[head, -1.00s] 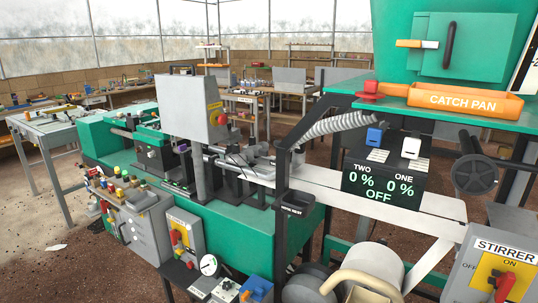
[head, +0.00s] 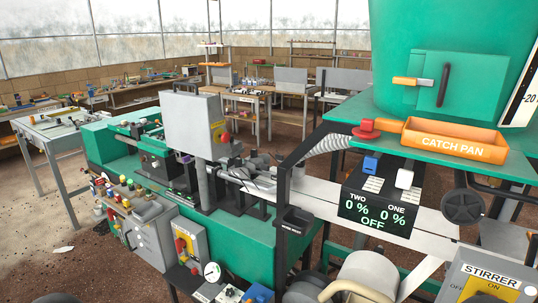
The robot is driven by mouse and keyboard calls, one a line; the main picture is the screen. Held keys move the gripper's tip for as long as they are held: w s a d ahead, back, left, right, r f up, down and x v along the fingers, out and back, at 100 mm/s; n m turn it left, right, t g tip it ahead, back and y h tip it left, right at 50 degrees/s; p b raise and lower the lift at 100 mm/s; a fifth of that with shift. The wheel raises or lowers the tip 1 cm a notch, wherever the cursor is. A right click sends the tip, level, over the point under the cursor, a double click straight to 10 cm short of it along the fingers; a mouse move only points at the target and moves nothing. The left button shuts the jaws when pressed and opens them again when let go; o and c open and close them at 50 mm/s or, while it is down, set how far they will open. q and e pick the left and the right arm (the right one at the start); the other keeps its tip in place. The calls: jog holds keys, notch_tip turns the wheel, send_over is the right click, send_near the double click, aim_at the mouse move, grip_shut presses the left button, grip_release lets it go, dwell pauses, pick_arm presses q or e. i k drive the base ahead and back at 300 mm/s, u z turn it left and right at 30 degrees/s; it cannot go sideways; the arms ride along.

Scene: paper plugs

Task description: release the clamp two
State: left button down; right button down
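A black control box (head: 375,208) hangs under the green shelf. Its display reads TWO 0 %, ONE 0 % and OFF. A blue block (head: 370,163), likely clamp two, sits above the TWO label. A white block (head: 404,178) sits above the ONE label. I cannot tell from here whether either clamp is shut. Neither of my grippers shows in the head view.
A grey corrugated hose (head: 326,146) runs to the left. A stirrer box (head: 492,283) stands at lower right, and a black post (head: 283,215) stands left.

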aim_at(266, 167)
jog(key=z, duration=0.05)
jog(key=k, duration=0.6)
jog(key=u, duration=0.65)
jog(key=i, duration=1.25)
jog(key=u, duration=0.7)
jog(key=i, duration=1.45)
jog(key=z, duration=0.85)
jog(key=i, duration=0.65)
jog(key=z, duration=0.3)
jog(key=k, duration=0.9)
jog(key=z, duration=0.1)
jog(key=i, duration=0.35)
jog(key=z, duration=0.05)
